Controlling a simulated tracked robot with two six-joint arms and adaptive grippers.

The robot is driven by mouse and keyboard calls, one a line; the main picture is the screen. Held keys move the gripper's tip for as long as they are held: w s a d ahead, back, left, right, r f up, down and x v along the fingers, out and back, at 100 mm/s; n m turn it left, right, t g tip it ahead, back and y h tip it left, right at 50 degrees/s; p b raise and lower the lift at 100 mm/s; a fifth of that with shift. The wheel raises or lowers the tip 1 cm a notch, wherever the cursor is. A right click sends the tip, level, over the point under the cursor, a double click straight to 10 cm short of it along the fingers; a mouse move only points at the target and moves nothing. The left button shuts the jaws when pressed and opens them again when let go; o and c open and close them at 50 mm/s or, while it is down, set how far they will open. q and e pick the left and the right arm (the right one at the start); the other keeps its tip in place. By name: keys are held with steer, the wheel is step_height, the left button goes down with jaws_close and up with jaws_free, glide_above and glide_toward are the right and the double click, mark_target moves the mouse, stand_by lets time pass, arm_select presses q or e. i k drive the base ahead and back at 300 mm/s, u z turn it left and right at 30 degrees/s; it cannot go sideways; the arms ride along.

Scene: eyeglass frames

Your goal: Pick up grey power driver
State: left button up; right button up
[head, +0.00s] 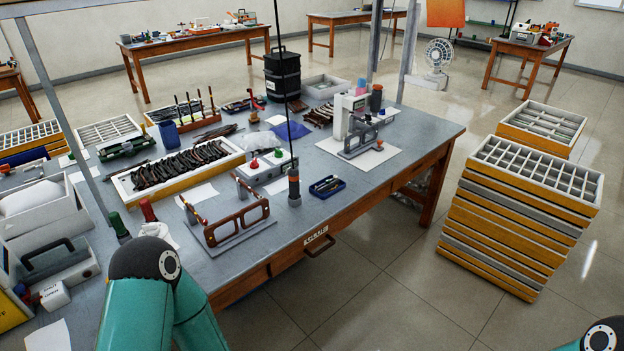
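A dark grey cylindrical tool with an orange band (294,188), which looks like the power driver, is upright near the front edge of the workbench (330,215). A thin black cord runs up from its top. I cannot tell whether its lower end hangs free or touches the bench. Nothing holds it. My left arm's teal links rise from the bottom left, in front of the bench, but its gripper is not visible. Only a small part of my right arm shows in the bottom right corner, and its gripper is out of view.
A brown eyeglass frame on a stand (237,222) is left of the tool. A white box with red and green knobs (267,168) stands behind it, and a small blue tray (327,187) lies to its right. Stacked compartment trays (520,220) stand on the floor at right.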

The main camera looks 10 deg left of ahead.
mark_target(294, 174)
steer(key=u, duration=0.05)
steer(key=i, duration=0.85)
steer(key=u, duration=0.6)
